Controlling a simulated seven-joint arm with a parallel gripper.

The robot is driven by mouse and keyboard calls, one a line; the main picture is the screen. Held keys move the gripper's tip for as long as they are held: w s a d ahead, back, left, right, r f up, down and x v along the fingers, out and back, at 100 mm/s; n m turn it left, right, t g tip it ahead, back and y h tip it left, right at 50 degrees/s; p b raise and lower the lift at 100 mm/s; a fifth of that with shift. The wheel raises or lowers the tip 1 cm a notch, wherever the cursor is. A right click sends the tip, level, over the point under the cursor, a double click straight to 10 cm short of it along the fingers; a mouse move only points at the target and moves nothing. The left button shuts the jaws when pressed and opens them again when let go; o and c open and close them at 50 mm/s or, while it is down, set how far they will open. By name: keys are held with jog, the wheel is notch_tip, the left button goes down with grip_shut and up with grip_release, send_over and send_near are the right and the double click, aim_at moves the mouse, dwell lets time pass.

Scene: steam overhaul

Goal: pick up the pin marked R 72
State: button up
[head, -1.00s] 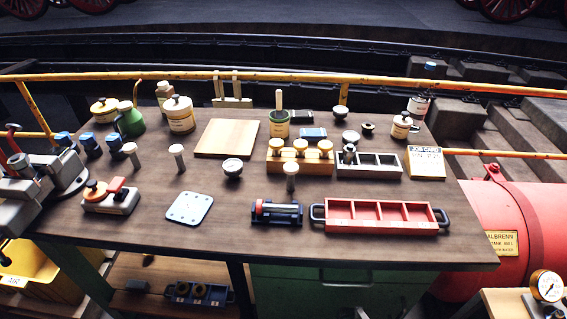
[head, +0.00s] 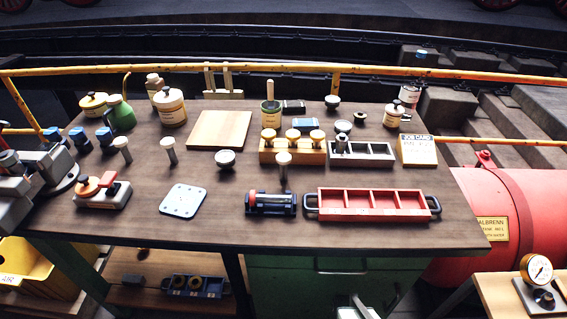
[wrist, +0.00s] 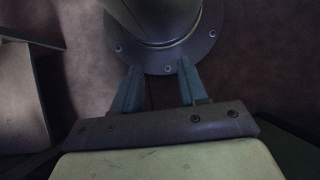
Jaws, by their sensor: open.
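Pale-headed pins stand upright on the dark workbench (head: 330,232). One pin (head: 122,147) is at the left, a second pin (head: 168,148) is just right of it, and a third pin (head: 284,163) stands in front of the yellow-topped wooden block. I cannot read any marking, so I cannot tell which pin is R 72. My gripper (wrist: 159,82) shows only in the wrist view. Its two fingers are apart with no pin between them, and it is away from the pins.
A red compartment tray (head: 372,215), a dark cradle (head: 270,204), a pale plate (head: 183,201) and a red-handled fixture (head: 102,191) line the bench front. The wooden block (head: 292,152) and grey tray (head: 362,153) stand behind. A round bolted flange (wrist: 165,55) is close to my fingers.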

dwell(0.4)
jog(key=o, duration=0.6)
